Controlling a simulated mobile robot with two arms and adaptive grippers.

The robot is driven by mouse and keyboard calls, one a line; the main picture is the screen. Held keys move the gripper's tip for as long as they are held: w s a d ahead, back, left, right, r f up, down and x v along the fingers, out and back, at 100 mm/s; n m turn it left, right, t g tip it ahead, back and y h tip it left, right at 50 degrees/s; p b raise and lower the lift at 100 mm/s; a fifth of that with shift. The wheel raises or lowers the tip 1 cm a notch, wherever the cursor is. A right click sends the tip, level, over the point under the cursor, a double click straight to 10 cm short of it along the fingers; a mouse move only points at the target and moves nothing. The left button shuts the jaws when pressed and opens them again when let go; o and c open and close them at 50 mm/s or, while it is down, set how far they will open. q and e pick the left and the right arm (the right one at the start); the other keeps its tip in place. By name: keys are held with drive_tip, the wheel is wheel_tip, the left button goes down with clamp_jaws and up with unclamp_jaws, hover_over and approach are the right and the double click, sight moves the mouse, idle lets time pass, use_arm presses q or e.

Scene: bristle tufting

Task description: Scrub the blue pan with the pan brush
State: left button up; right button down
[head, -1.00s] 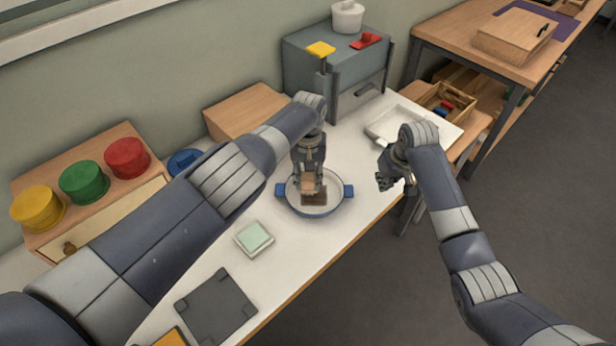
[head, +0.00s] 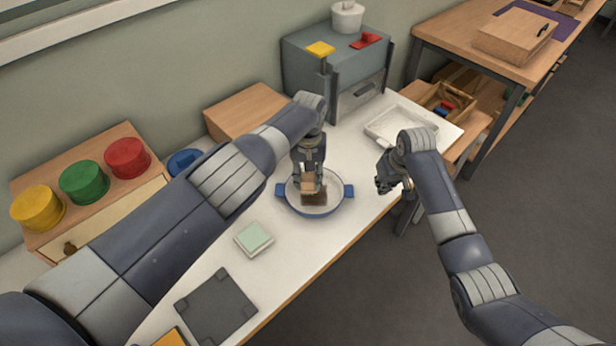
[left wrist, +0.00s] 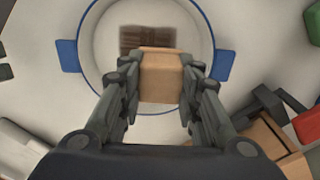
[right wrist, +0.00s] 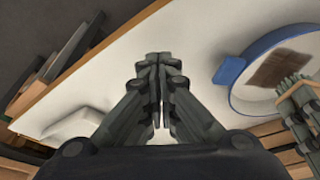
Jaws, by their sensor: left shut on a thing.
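The blue pan (head: 331,208) stands on the white table, with a blue rim, two blue handles and a pale inside. My left gripper (head: 309,180) is over the pan and shut on a light wooden block, the pan brush (left wrist: 160,78). My right gripper (right wrist: 160,62) is shut and empty, right of the pan over the table's edge (head: 383,180).
A pale green sponge-like block (head: 254,237) and a dark grey pad (head: 216,305) lie nearer me. A white tray (head: 400,125) is behind my right gripper. A grey oven-like box (head: 335,70) stands at the back. Yellow, green and red round tins (head: 84,181) stand at left.

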sight(377, 196)
drive_tip(key=shift+f, duration=1.75)
use_arm(q)
drive_tip(key=shift+f, duration=0.15)
idle(0.4)
drive_tip(key=shift+a, duration=0.1)
drive_tip(key=shift+a+f, duration=0.1)
drive_tip(key=shift+a, duration=0.15)
drive_tip(key=shift+a+f, duration=0.1)
drive_tip(key=shift+a, duration=1.4)
